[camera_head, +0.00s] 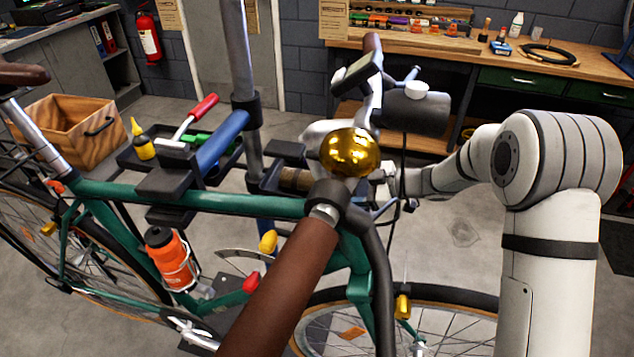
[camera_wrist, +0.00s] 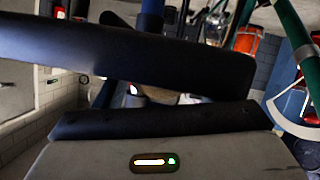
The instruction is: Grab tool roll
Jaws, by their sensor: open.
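A small brown roll-shaped thing (camera_head: 296,180), which looks like the tool roll, shows beside the bike stand's post, behind the green top tube. It is partly hidden by my gripper and the bike. My gripper (camera_head: 273,167) reaches in from the right behind the handlebar, with its dark fingers open around or next to the roll. In the wrist view the two dark fingers of my gripper (camera_wrist: 165,93) stand apart. A brownish patch (camera_wrist: 165,98) shows in the gap between them, mostly hidden. I cannot tell whether the fingers touch it.
The green bike (camera_head: 235,204) hangs in the stand (camera_head: 239,55), close to my arm. A gold bell (camera_head: 349,153) and brown grip (camera_head: 285,280) are in front of my gripper. A dark tray (camera_head: 140,161) holds tools and a yellow bottle (camera_head: 143,145). A workbench (camera_head: 450,47) stands behind.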

